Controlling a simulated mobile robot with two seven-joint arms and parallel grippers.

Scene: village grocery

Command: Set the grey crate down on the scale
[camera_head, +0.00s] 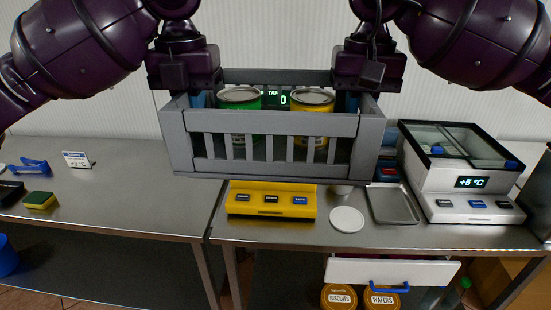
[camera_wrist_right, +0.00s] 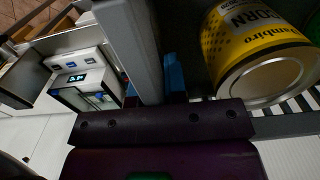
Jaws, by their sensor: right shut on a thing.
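The grey crate (camera_head: 260,124), with slatted sides, is level in the air above the yellow scale (camera_head: 270,209). It holds a green can (camera_head: 240,98) and a yellow can (camera_head: 313,100); the yellow corn can (camera_wrist_right: 250,50) also shows in the right wrist view. My left gripper (camera_head: 198,98) is shut on the crate's left end wall. My right gripper (camera_head: 355,100) is shut on the right end wall, its blue finger (camera_wrist_right: 174,75) against the grey edge. The crate hides the scale's plate; a lit green display (camera_head: 274,96) shows behind it.
A white cold case (camera_head: 466,180) with a glass lid stands close on the right. A metal tray (camera_head: 393,204) and a round white lid (camera_head: 347,220) lie beside the scale. The left counter holds a sponge (camera_head: 40,200), a small sign (camera_head: 77,160) and a blue-handled item (camera_head: 28,166).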

